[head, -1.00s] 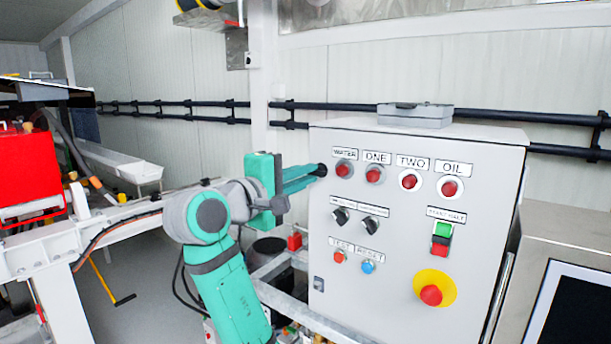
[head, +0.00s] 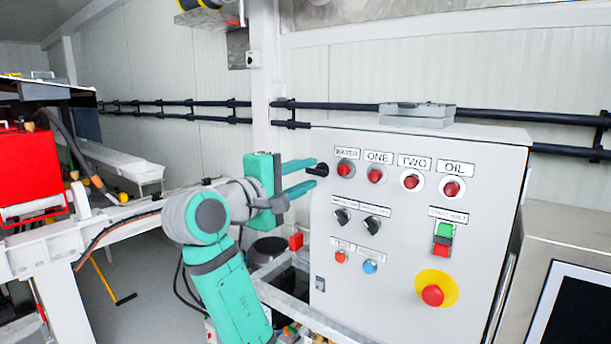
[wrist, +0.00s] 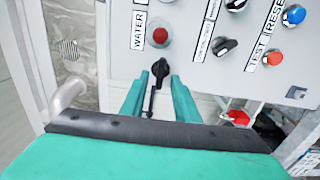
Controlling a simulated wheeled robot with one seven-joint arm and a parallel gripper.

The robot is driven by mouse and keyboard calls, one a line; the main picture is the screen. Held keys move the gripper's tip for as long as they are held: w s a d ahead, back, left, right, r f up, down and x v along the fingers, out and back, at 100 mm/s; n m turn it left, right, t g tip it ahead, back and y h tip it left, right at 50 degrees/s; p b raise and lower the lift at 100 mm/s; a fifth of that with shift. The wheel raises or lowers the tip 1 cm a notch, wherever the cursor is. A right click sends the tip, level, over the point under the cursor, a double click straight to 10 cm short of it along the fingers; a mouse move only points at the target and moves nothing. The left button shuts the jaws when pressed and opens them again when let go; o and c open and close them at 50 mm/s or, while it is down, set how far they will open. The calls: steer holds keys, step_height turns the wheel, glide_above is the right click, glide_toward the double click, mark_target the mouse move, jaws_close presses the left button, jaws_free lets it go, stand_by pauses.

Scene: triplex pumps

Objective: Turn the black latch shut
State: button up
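The black latch (head: 318,170) sits at the left edge of the grey control cabinet's front (head: 390,290), left of the WATER light. In the head view its handle points left, roughly level. It also shows in the wrist view (wrist: 159,70), at the cabinet's edge. My gripper (head: 312,173) is open, its teal fingers spread above and below the latch handle in the head view. In the wrist view my gripper (wrist: 155,82) has a finger on each side of the handle, with visible gaps. I see no clear contact.
The cabinet front carries red lights, two black knobs (head: 342,216), a green and red switch (head: 442,240) and a yellow-ringed red stop button (head: 433,295). A metal frame (head: 300,312) lies below. Black rails (head: 180,110) run along the wall behind.

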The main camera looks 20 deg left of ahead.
steer(key=v, duration=1)
steer(key=shift+s, duration=0.25)
